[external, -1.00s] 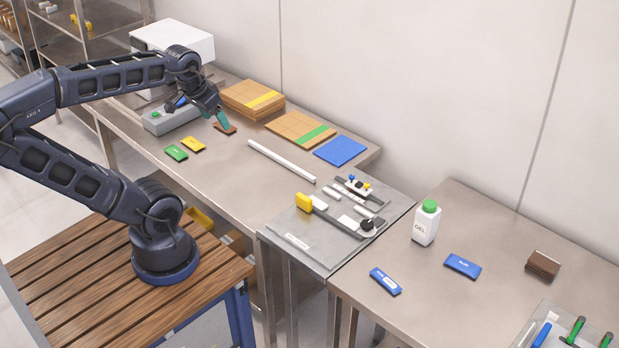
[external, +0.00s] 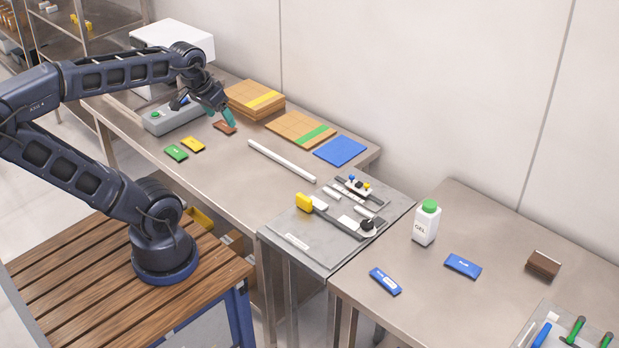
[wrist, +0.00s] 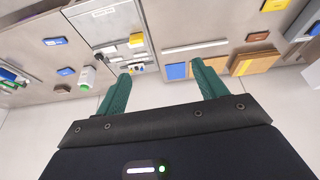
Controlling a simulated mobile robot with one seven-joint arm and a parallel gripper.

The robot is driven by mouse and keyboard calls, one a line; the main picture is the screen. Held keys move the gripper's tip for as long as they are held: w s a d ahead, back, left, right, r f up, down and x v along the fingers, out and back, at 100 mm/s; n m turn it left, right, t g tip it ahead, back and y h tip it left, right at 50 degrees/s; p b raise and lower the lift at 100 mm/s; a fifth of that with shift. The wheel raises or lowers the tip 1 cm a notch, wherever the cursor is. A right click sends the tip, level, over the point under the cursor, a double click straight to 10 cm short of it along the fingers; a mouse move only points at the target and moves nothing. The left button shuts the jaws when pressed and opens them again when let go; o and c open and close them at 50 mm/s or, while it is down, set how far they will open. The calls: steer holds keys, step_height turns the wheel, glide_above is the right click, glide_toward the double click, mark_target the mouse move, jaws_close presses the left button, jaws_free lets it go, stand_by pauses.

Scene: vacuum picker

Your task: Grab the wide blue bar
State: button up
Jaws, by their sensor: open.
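Two blue bars lie flat on the right-hand table. One blue bar (external: 463,265) is right of the gel bottle and looks the wider; it also shows in the wrist view (wrist: 66,71). The other, narrower blue bar (external: 385,281), with a white label, lies nearer the front edge and shows in the wrist view too (wrist: 55,41). My gripper (external: 229,115) is far from both, above the left-hand table near a brown bar (external: 225,127). Its green fingers are apart in the wrist view (wrist: 162,72), with nothing between them.
The gel bottle (external: 426,223) stands close to the wider bar. A brown block (external: 543,264) and a tool tray (external: 538,318) are further right. A steel fixture plate (external: 290,222) lies between the tables. Cardboard stacks (external: 240,101) and a white rod (external: 282,160) are near my gripper.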

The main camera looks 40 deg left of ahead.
steer(key=w+d+r+n+h, duration=0.1)
steer(key=w+d+n, duration=0.1)
steer(key=w+d, duration=0.4)
steer(key=w+d+r+n+h, duration=0.15)
steer(key=w+d, duration=0.25)
steer(key=w, duration=0.5)
steer(key=w+d+f+n+g, duration=0.1)
steer(key=w+d+f+n, duration=0.2)
steer(key=w+d, duration=0.35)
steer(key=w+d+f+n+g, duration=0.1)
steer(key=w+d+f+n, duration=0.2)
steer(key=w+d, duration=0.4)
steer(key=n+g+h, duration=0.2)
steer(key=n, duration=0.7)
glide_above(461, 262)
steer(key=a, duration=0.3)
steer(key=f, duration=2.8)
steer(key=shift+s+d+f, duration=0.25)
steer(key=shift+f, duration=0.05)
steer(key=shift+a+x, duration=0.1)
steer(key=shift+x, duration=1.35)
steer(key=shift+a+x, duration=0.15)
steer(key=shift+x, duration=1.3)
steer(key=c, duration=1.1)
